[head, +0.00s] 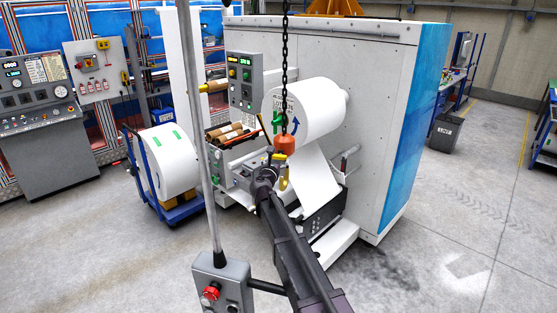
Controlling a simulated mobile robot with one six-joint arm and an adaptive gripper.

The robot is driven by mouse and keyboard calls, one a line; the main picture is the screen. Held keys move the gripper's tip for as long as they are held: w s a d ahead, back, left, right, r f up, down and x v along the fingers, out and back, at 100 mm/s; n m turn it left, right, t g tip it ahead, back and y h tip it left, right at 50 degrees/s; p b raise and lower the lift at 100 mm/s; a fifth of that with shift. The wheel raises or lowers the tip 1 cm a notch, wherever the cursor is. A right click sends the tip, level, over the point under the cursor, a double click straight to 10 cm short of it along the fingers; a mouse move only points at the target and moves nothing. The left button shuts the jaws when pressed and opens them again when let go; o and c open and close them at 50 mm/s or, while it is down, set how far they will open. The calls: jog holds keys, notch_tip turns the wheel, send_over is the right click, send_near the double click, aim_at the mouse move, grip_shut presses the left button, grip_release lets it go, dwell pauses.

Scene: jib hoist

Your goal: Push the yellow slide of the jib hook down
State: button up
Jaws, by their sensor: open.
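The jib hook hangs on a dark chain (285,60) in front of the white paper roll. Its orange block (285,144) shows clearly. Below the block are small yellow parts (283,184), among them the slide; which part is the slide is too small to tell. My gripper (271,163) is open at the end of my dark arm, just below the orange block and beside the yellow parts. It partly hides the hook. I cannot tell whether a finger touches the slide.
A white roll (318,108) on the large grey machine (380,110) is close behind the hook. A grey post with a control box (222,285) stands at the left of my arm. A cart with another roll (166,160) is farther left.

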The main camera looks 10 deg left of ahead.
jog(key=s+a, duration=0.1)
jog(key=s, duration=0.9)
jog(key=shift+a, duration=0.35)
jog(key=shift+d, duration=0.1)
jog(key=s+d+f+m+g+h, duration=0.1)
jog(key=s+d+f+m+g, duration=0.2)
jog(key=d+m, duration=0.35)
jog(key=s+d+f+m+g+h, duration=0.1)
jog(key=s+d+f+m+g, duration=0.15)
jog(key=d+f+m, duration=0.4)
jog(key=s+d+f+m+g+h, duration=0.1)
jog(key=s+d+m+g+h, duration=0.15)
jog(key=d+m, duration=0.45)
jog(key=s+d+f+m+g+y, duration=0.45)
jog(key=s+m, duration=0.25)
jog(key=s, duration=0.2)
jog(key=s+d+f+m+g+y, duration=0.3)
jog(key=s+d+f+m+g, duration=0.15)
jog(key=s+m, duration=0.4)
jog(key=s+f+b, duration=0.2)
jog(key=f+b, duration=0.7)
jog(key=b, duration=0.1)
jog(key=s+f+n+b, duration=0.1)
jog(key=s+f+b, duration=0.1)
jog(key=f+b, duration=0.7)
jog(key=shift+d+f+g+b, duration=0.2)
jog(key=shift+f+g+b, duration=0.15)
jog(key=shift+f+g, duration=0.05)
jog(key=shift+n, duration=0.25)
